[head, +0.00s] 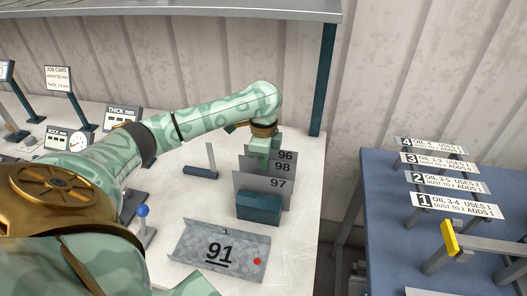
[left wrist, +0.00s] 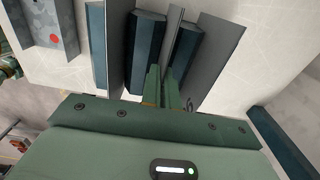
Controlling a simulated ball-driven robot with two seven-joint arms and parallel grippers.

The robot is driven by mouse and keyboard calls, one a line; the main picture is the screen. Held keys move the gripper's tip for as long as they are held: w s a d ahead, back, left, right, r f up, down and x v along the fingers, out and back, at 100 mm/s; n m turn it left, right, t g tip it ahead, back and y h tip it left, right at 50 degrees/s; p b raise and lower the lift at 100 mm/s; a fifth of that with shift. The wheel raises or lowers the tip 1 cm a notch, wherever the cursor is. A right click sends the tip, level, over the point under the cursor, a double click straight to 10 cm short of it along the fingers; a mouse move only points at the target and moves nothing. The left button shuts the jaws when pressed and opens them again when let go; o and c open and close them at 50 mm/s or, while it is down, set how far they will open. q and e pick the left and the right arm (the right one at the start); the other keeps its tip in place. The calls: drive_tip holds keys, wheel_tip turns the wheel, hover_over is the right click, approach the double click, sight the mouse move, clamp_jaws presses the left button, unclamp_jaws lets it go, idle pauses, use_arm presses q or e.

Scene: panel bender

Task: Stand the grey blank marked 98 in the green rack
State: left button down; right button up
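The grey blank marked 98 (head: 284,168) stands upright between the blank marked 96 (head: 286,155) behind and the blank marked 97 (head: 278,184) in front. Dark blue-green blocks of a rack (head: 259,208) stand among them. My left gripper (head: 260,158) reaches down at the left part of these blanks. In the left wrist view its fingers (left wrist: 163,88) are close together with the middle plate (left wrist: 173,42), seemingly 98, between them. That plate stands between two dark blocks. The lower edges of the blanks are hidden in the head view. My right gripper is not in view.
A bent grey piece marked 91 (head: 222,249) with a red dot lies in front. A blue-knobbed lever (head: 143,224) stands left of it. Gauges and cards line the back left. A blue table (head: 385,205) with numbered strips is at right, beyond a gap.

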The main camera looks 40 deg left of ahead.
use_arm(q)
drive_tip(key=shift+f, duration=0.3)
drive_tip(key=c, duration=1.6)
unclamp_jaws()
wheel_tip(320, 180, up, 16)
drive_tip(key=p, duration=0.7)
drive_tip(key=shift+r, duration=0.15)
